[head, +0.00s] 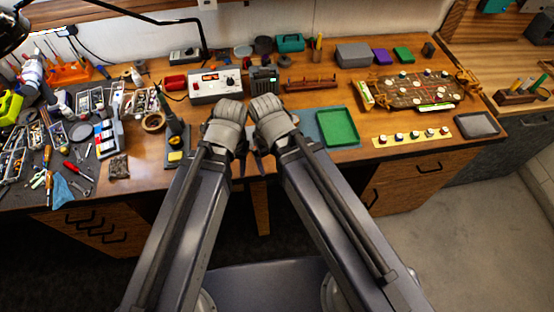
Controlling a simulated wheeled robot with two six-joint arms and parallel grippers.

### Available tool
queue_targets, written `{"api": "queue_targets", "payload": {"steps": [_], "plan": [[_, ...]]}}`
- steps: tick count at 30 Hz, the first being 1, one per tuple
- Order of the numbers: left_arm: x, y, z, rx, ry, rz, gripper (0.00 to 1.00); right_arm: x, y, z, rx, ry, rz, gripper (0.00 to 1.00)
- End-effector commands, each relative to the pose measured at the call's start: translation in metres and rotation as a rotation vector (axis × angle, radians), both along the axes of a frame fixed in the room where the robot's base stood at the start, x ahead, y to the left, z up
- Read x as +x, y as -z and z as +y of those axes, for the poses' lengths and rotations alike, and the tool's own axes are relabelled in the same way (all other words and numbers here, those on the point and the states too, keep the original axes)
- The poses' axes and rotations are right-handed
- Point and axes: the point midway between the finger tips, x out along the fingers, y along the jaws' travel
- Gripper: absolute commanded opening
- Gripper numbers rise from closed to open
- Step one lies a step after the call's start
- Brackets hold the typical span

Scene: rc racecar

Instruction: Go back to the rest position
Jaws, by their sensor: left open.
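Both of my arms reach forward side by side, with the wrists close together at the front edge of the workbench (350,158). My left gripper (241,150) is open, low beside its wrist; little of it shows and I see nothing held. A green tray (338,127) lies on the bench just right of my right wrist.
A power supply (215,85) stands behind my left wrist. A soldering stand (175,143) is left of it. Tools and parts bins crowd the left side. A game-like wooden board (415,92) and a grey tray (477,125) lie right. The floor at right is clear.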

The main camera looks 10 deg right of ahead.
Motion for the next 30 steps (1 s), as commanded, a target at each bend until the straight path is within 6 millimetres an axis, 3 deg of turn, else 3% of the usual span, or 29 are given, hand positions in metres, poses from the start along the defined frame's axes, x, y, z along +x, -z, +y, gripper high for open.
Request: {"api": "queue_targets", "payload": {"steps": [11, 21, 30], "plan": [[0.0, 0.004, 0.0, 0.0, 0.0, 0.0, 0.5, -0.004, 0.003, 0.002, -0.004, -0.022, 0.002, 1.0], [0.0, 0.059, 0.0, 0.001, 0.002, 0.0, 0.5, -0.003, 0.059, 0.002, -0.004, -0.022, 0.002, 1.0], [0.0, 0.056, 0.0, 0.001, 0.003, 0.0, 0.5, -0.004, 0.056, 0.002, -0.004, -0.022, 0.002, 1.0]]}}
